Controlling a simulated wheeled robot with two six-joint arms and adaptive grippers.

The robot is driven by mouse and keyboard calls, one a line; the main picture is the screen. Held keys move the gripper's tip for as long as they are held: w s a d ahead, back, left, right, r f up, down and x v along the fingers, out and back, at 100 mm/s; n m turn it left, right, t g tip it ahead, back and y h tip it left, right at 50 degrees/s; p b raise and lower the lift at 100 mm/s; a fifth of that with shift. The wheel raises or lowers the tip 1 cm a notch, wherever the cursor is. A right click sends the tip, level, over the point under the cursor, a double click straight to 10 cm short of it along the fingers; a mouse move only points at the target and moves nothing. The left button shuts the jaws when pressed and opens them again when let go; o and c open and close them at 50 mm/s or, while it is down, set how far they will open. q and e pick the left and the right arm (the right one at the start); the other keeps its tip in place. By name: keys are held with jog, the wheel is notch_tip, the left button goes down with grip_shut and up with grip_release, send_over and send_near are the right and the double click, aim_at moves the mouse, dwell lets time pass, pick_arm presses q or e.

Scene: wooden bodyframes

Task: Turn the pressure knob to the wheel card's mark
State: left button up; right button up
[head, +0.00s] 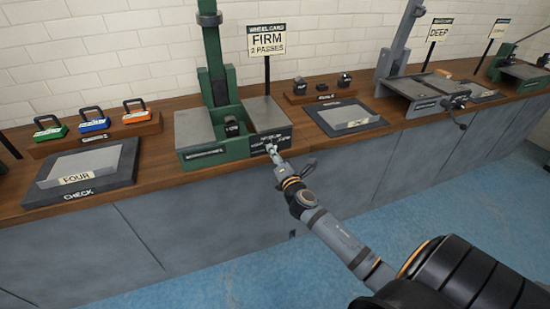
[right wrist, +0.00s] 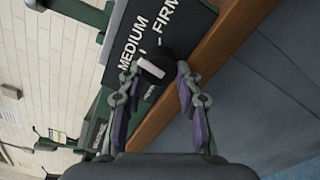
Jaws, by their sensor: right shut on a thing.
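The wheel card (head: 267,42) stands on a post behind the green press (head: 200,158) and reads FIRM, 2 PASSES. The press's front panel (right wrist: 188,28) carries the words MEDIUM and FIRM in the right wrist view; other lettering is partly covered. The black pressure knob (right wrist: 155,68) with a white bar sits on this panel. My right gripper (right wrist: 157,76) is shut on the knob, one finger on each side. The head view shows my right gripper (head: 272,150) at the press front, hiding the knob. Which mark the white bar meets, I cannot tell. My left gripper is not in view.
Left of the press are a tray labelled FOUR (head: 60,198) and a rack (head: 148,127) of coloured blocks with handles. Right of it are another tray (head: 372,121) and a grey press (head: 405,86). The wooden counter edge (right wrist: 200,72) runs close beside the gripper.

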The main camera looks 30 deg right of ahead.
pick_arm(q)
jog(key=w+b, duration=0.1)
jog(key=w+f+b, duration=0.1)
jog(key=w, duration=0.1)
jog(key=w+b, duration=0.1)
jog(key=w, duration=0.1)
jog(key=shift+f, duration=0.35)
pick_arm(e)
jog(key=m, duration=1)
pick_arm(q)
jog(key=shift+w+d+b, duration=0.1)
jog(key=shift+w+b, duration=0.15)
jog(key=shift+b, duration=0.05)
pick_arm(e)
jog(key=shift+r+m, duration=0.1)
jog(key=shift+m, duration=0.2)
jog(key=o, duration=1.1)
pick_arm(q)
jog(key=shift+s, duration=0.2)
pick_arm(e)
jog(key=shift+o, duration=0.3)
